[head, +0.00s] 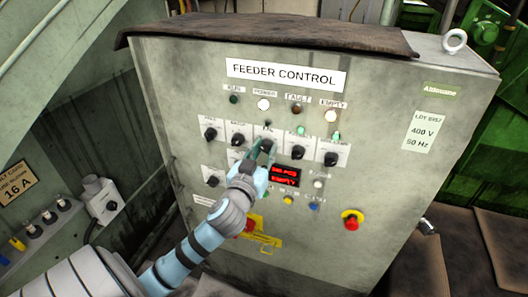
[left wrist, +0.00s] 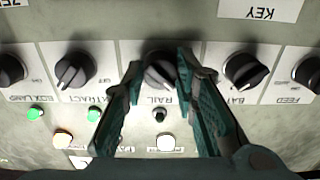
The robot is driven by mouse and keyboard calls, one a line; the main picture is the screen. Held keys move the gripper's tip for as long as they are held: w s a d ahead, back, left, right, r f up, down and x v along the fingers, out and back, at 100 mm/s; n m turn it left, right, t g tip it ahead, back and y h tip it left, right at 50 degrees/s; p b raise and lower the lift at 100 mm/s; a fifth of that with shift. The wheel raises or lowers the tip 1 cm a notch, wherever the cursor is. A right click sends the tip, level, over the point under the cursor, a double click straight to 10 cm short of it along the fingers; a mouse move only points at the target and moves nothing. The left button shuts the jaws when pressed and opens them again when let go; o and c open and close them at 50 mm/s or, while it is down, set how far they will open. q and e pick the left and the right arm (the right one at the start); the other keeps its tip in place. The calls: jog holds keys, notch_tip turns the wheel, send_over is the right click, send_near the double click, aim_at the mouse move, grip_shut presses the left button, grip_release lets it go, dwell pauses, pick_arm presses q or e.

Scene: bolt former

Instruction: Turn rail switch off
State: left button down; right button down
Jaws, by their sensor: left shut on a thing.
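The feeder control panel (head: 390,190) faces me, with a row of black rotary switches across its middle. The rail switch (left wrist: 158,72) is the middle black knob of that row in the left wrist view, which shows the panel upside down. My left gripper (head: 264,150) is at this knob. Its two teal fingers (left wrist: 158,75) stand on either side of the knob and are shut on it. In the head view the gripper covers the switch. My right gripper is not in view.
Neighbouring knobs, the battery-side one (left wrist: 245,70) and the extract one (left wrist: 75,70), sit close on both sides. Below are a red display (head: 286,176), a red button on yellow (head: 352,219) and a yellow tag (head: 262,238). Green lamps (head: 336,135) glow above the right-hand knobs.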

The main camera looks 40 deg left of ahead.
pick_arm(q)
jog(key=c, duration=1.3)
grip_release()
jog(key=v, duration=1.2)
